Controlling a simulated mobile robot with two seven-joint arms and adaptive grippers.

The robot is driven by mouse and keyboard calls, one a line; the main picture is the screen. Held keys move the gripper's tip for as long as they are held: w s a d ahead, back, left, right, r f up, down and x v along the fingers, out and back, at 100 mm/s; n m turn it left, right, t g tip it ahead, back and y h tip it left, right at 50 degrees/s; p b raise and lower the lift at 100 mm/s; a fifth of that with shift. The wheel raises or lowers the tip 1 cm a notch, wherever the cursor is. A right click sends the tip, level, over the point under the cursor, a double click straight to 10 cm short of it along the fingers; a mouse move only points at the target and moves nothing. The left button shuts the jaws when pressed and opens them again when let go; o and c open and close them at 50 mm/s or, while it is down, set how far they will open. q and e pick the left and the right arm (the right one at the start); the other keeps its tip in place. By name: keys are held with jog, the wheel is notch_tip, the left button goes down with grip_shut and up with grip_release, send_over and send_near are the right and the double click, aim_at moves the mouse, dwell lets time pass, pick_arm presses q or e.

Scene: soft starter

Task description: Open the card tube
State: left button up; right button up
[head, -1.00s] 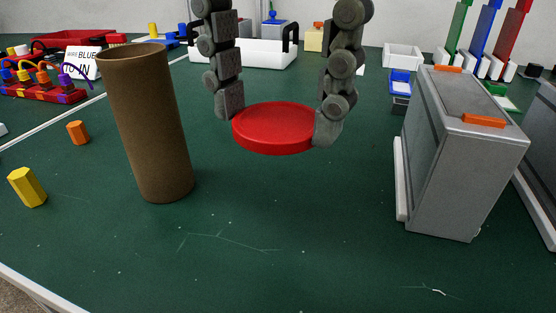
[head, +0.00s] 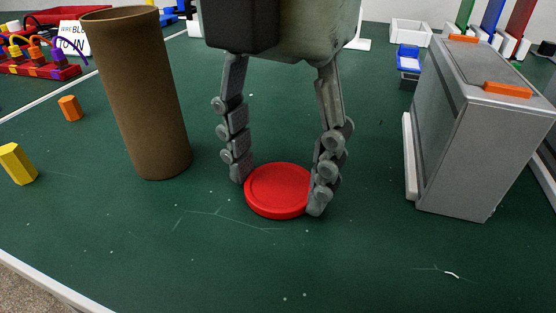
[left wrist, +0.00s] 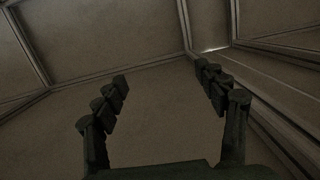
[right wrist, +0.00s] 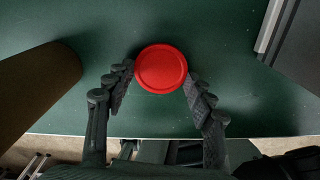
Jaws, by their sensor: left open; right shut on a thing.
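The brown card tube (head: 145,100) stands upright on the green table, left of centre in the head view, with its top end uncovered. It also shows at the left of the right wrist view (right wrist: 35,85). The round red cap (head: 279,190) is low at the table surface, to the right of the tube. My right gripper (head: 279,195) is shut on the red cap, one finger on each side. In the right wrist view the cap (right wrist: 161,68) sits between the fingertips. My left gripper (left wrist: 160,85) is open and empty, away from the table, and shows only in the left wrist view.
A grey metal box (head: 470,130) with orange handles stands at the right. A yellow hexagonal piece (head: 17,163) and an orange piece (head: 70,108) lie left of the tube. The front middle of the table is clear.

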pick_arm(q)
jog(key=shift+d+r+t, duration=0.3)
jog(key=shift+r, duration=0.35)
pick_arm(e)
jog(key=shift+f, duration=0.1)
jog(key=o, duration=1.3)
pick_arm(q)
jog(key=shift+d+r+h, duration=0.1)
jog(key=shift+r+h, duration=0.15)
jog(key=shift+h, duration=0.05)
